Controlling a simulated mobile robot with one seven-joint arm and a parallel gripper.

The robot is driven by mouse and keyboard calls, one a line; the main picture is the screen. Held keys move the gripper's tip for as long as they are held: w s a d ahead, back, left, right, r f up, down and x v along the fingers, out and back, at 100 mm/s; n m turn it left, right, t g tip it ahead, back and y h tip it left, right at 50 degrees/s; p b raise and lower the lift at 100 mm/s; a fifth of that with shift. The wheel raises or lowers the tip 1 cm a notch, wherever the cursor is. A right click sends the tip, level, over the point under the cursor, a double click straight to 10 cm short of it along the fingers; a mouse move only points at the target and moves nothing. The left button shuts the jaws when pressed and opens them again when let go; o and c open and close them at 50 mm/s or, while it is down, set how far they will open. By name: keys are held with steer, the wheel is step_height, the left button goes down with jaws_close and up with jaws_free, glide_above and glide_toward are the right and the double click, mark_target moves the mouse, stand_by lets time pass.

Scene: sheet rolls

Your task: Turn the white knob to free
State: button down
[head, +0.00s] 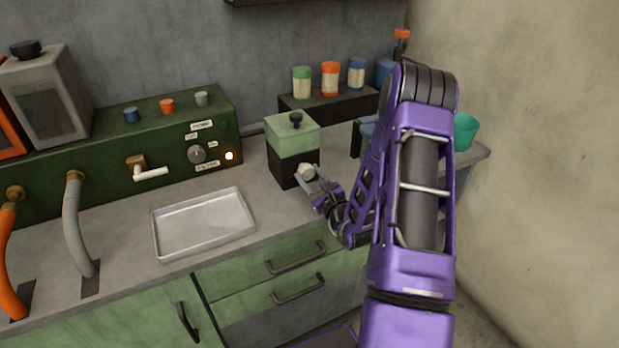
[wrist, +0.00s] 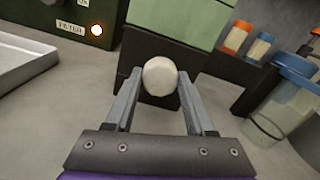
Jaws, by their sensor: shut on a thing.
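The round white knob (head: 307,171) is at the front of a box with a pale green top and dark lower part (head: 290,168). In the wrist view the white knob (wrist: 160,76) sits between the tips of my two fingers, in front of the box's dark face (wrist: 150,52). My gripper (head: 310,180) is shut on the knob; it also shows in the wrist view (wrist: 160,88). No mark showing the knob's setting can be made out. The knob's mounting is hidden behind it.
A metal tray (head: 203,224) lies on the counter to the left. A green panel (head: 100,150) with a grey dial (head: 197,155) and a lit lamp (head: 229,156) stands behind it. Jars (head: 330,79) stand on a dark shelf at right. The counter before the box is clear.

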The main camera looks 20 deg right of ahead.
stand_by(0.4)
steer(key=shift+c, duration=1.3)
jaws_free()
steer(key=s, duration=1.7)
steer(key=shift+s+d, duration=0.2)
steer(key=shift+d, duration=0.1)
